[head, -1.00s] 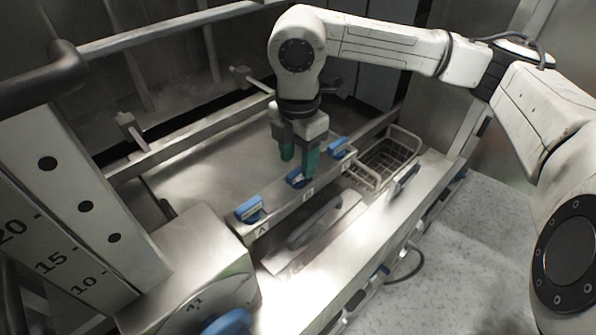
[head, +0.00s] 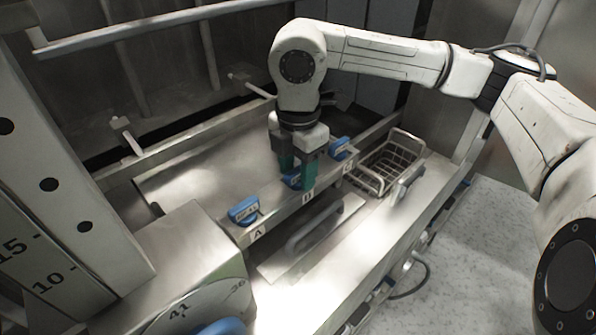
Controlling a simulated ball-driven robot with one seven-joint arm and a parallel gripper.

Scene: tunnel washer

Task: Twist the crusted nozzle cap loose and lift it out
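Three blue caps sit in a row along a steel rail with letter labels. Cap A (head: 243,211) is at the front left and cap C (head: 339,148) at the back right; both are clear of my gripper. Cap B (head: 291,181) is in the middle. My gripper (head: 297,177) points down over cap B, with its green fingers apart, one on either side of it. The fingers hide most of cap B, and I cannot tell whether they touch it. No crust can be made out on any cap at this size.
An empty wire basket (head: 385,166) stands at the right end, beyond cap C. A grey handle (head: 313,226) lies along the ledge in front of the rail. A steel housing (head: 185,250) stands at the left. The flat steel panel (head: 215,172) behind the rail is clear.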

